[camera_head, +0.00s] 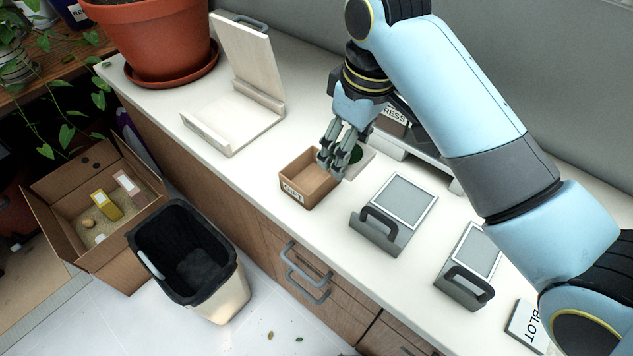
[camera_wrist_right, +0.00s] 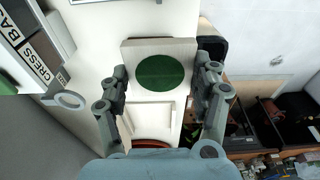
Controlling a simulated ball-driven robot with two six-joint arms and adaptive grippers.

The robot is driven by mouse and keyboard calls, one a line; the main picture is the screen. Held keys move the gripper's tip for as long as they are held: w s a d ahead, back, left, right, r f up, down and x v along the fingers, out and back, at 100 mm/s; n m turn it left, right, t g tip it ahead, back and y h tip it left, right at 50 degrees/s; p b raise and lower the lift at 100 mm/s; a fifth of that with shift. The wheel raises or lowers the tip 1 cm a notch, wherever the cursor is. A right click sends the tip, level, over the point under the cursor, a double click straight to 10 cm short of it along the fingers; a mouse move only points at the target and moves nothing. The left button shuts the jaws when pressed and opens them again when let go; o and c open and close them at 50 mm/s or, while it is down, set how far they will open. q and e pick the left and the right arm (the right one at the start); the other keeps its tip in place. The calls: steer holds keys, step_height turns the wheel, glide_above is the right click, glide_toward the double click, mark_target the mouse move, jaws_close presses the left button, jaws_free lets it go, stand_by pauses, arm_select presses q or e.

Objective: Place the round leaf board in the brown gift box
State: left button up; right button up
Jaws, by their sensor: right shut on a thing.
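The round leaf board is a pale square board with a dark green disc (camera_wrist_right: 161,73). In the head view it shows partly behind the fingers (camera_head: 364,161). My right gripper (camera_head: 333,168) is shut on it, with fingers at its two sides in the wrist view (camera_wrist_right: 163,85). The brown gift box (camera_head: 293,195), open-topped and labelled GIFT, stands on the white counter. The gripper and board are at the box's right side in the head view; the fingers cover part of its rim. The gap between board and box cannot be told. My left gripper is not in view.
A pale wooden stand (camera_head: 247,105) and a potted plant in terracotta (camera_head: 160,40) stand left on the counter. Two grey framed blocks (camera_head: 403,205) with handles stand right of the box. A black-lined bin (camera_head: 190,255) and a cardboard box (camera_head: 65,190) are below the front edge.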

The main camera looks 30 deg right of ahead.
steer(key=shift+s+f, duration=0.2)
steer(key=shift+s, duration=0.35)
steer(key=shift+w+f, duration=0.25)
steer(key=shift+f, duration=0.1)
glide_above(312, 185)
step_height(312, 185, down, 6)
steer(key=f, duration=0.1)
steer(key=shift+w+f, duration=0.1)
steer(key=shift+f, duration=1.7)
steer(key=shift+f, duration=0.1)
steer(key=shift+f, duration=0.5)
steer(key=o, duration=1.1)
steer(key=shift+r, duration=0.1)
